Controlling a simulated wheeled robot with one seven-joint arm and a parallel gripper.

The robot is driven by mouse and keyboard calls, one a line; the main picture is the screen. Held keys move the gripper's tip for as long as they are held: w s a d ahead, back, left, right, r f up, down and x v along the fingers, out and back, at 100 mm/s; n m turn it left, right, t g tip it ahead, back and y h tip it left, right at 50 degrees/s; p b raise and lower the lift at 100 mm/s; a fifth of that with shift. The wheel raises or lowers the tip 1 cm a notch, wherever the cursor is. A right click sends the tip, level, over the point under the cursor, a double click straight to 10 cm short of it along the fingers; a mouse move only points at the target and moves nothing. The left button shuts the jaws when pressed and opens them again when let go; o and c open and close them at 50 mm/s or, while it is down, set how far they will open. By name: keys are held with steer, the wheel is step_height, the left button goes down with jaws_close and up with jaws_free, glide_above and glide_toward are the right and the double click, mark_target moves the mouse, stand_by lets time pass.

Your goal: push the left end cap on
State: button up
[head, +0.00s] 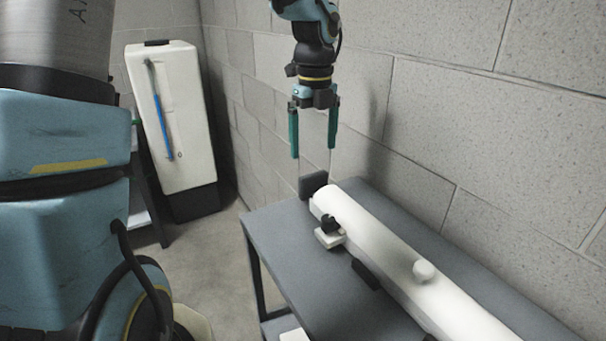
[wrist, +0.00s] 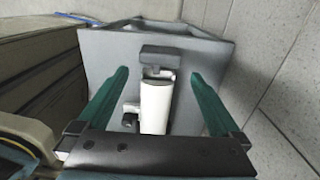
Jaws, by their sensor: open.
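A long white tube (head: 385,245) lies along the grey bench, its left end near an upright dark block (head: 313,184). In the wrist view the tube (wrist: 154,108) runs up toward the dark block (wrist: 160,57). A pale piece (wrist: 152,73) shows between them; I cannot tell whether it is the end cap or how far on it sits. My gripper (head: 313,150) is open and empty, pointing down above the tube's left end and clear of it. In the wrist view its green fingers (wrist: 160,73) stand wide on either side of the tube.
A small white block with a black knob (head: 330,234) stands beside the tube. A dark bar (head: 365,273) lies before it, and a round white knob (head: 425,270) sits on the tube. A block wall (head: 430,120) rises behind the bench (head: 285,245). A white cabinet (head: 172,110) stands at left.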

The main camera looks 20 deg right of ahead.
mark_target(313, 174)
step_height(313, 174, down, 9)
steer(key=shift+s+f+p, duration=0.1)
steer(key=shift+p, duration=0.3)
jaws_close()
stand_by(0.7)
